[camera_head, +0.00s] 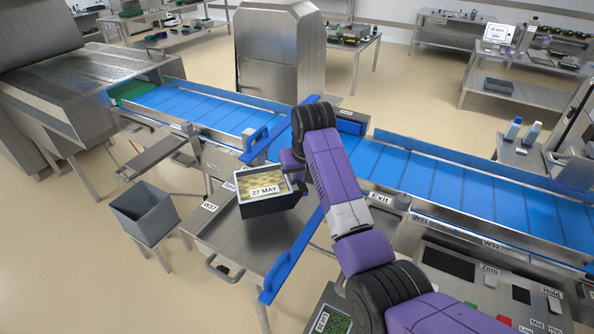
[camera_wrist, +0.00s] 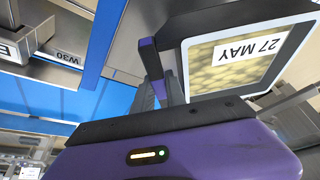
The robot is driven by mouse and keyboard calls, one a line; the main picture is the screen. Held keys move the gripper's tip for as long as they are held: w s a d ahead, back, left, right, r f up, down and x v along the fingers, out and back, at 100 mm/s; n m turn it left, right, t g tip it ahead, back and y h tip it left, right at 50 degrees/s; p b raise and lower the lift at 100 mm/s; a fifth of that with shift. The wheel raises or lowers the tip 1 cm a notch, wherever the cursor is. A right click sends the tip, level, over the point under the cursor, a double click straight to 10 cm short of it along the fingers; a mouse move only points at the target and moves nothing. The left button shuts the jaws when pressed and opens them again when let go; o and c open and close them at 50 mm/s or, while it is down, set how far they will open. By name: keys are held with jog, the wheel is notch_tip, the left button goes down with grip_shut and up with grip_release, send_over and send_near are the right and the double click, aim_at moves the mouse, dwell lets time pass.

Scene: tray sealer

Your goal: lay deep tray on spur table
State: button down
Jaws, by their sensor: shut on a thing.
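The deep tray (camera_head: 270,207) is dark-walled with a pale rim, and a film lid labelled "27 MAY" covers yellowish contents. My gripper (camera_wrist: 165,75) is shut on its wall, with the fingers at the tray's edge in the wrist view, where the tray (camera_wrist: 190,28) shows at upper right. In the head view my purple arm reaches in from the lower right and hides most of the fingers. The tray is over the steel spur table (camera_head: 215,232), its lid facing up. I cannot tell whether its base touches the table.
The blue conveyor (camera_head: 400,168) runs behind, with a blue diverter bar (camera_head: 268,142) near the tray. A blue rail (camera_head: 290,258) edges the table's right side. A grey bin (camera_head: 145,215) stands on a stand at left. Another tray (camera_head: 333,322) with green contents is at the bottom. Bare tabletop lies in front.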

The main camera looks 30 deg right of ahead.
jog(key=shift+f+b, duration=0.55)
jog(key=shift+f, duration=2.25)
jog(key=shift+s+r+p, duration=0.1)
jog(key=shift+p, duration=0.45)
jog(key=c, duration=1.3)
grip_release()
jog(key=shift+s, duration=0.1)
jog(key=shift+c, duration=1.5)
